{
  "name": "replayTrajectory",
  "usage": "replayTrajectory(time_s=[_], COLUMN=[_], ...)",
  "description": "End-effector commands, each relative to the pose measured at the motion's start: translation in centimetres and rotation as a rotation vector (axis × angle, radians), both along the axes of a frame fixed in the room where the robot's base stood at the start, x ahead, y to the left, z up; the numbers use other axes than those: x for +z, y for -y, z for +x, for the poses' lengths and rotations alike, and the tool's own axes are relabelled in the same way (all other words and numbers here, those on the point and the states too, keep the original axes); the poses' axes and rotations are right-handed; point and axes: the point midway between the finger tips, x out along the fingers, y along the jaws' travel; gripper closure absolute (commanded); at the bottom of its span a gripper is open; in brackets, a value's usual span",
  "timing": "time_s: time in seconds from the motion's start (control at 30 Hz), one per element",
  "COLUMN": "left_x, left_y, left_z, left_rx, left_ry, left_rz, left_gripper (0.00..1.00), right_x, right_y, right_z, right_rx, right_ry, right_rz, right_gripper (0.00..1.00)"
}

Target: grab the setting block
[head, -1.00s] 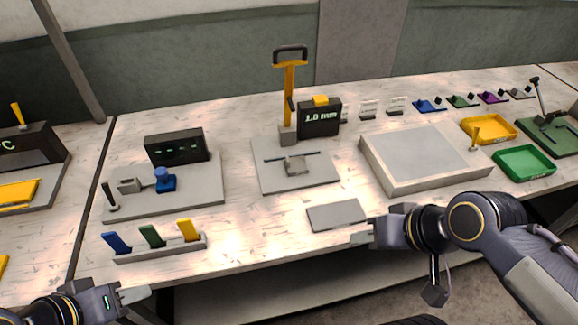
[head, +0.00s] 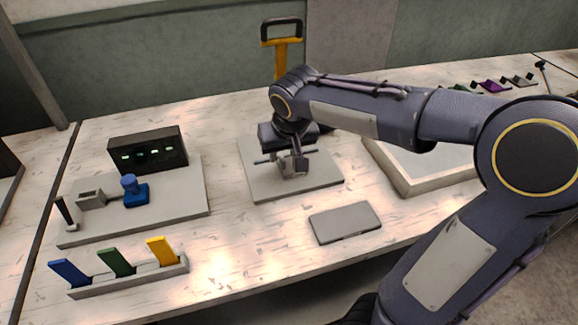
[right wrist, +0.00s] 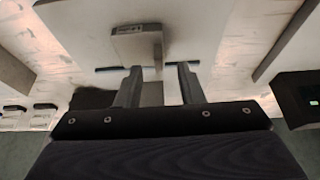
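The grey block that I take as the setting block (head: 289,174) sits on the middle grey plate (head: 265,190), with a thin dark bar at its sides. My right gripper (head: 298,163) is over it, pointing down, and partly hides it. In the right wrist view the block (right wrist: 136,42) is just beyond the fingertips, slightly left of centre. The two fingers of the right gripper (right wrist: 160,70) are apart, with a gap between them. I cannot tell whether they touch the block. My left gripper is out of view.
A flat grey pad (head: 345,222) lies in front of the plate. To the left are a black display box (head: 148,149), a blue part (head: 134,192) and a rack (head: 130,279) with blue, green and yellow tabs. A pale tray (head: 400,180) stands right, partly behind my arm.

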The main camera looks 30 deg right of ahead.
Motion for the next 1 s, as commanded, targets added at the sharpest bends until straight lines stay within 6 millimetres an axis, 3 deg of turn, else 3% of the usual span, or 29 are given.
replayTrajectory(time_s=[0.17,0.43,0.7,1.0], left_x=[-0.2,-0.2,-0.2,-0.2], left_y=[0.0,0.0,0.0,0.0], left_z=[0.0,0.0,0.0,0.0], left_rx=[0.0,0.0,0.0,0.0], left_ry=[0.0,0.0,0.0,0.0], left_rz=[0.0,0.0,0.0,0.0], left_gripper=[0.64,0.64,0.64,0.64], right_x=[-2.1,-2.4,-2.3,-2.3], right_y=[0.3,0.3,0.3,0.3], right_z=[0.8,1.0,1.0,1.0], right_rx=[0.0,0.0,0.0,0.001], right_ry=[-0.002,-0.001,-0.001,0.001], right_rz=[0.0,0.001,0.001,0.002], right_gripper=[0.65,0.65,0.99,1.0])
